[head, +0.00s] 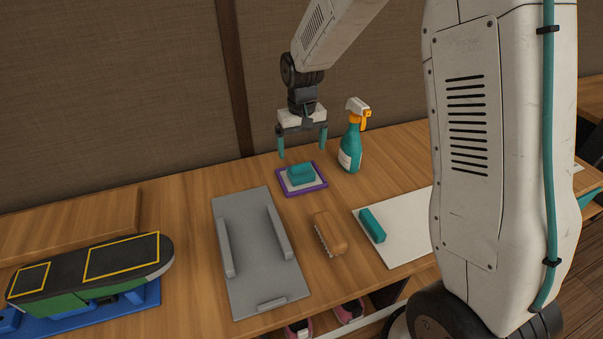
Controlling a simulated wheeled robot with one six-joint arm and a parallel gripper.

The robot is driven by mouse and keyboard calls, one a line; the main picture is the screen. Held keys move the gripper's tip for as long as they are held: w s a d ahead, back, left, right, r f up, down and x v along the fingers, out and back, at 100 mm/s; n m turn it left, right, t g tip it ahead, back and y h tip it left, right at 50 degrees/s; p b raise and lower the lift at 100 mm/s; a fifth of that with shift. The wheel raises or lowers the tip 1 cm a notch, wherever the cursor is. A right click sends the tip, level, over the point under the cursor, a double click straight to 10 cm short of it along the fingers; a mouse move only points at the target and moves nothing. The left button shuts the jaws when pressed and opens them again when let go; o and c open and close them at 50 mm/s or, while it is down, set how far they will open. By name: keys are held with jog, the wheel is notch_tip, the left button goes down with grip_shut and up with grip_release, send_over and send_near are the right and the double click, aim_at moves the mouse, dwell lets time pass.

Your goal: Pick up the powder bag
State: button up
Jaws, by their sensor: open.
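A small teal bag-like block (300,172), which I take for the powder bag, sits on a white pad with a purple border (289,190) near the back of the wooden table. My gripper (302,153) points down above it, with its two teal fingers spread apart. The fingertips look a little above the bag and apart from it, one toward each side. Nothing is between the fingers. The exact height of the gap is hard to tell.
A teal spray bottle (350,149) stands close right of the pad. A grey fixture with raised rails (260,255), a brown brush (330,231) and a white mat (407,222) with a teal bar (372,225) lie nearer.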

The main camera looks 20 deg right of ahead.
aim_at(301, 164)
notch_tip(301, 164, down, 8)
jog(key=shift+a, duration=0.15)
jog(key=c, duration=1.1)
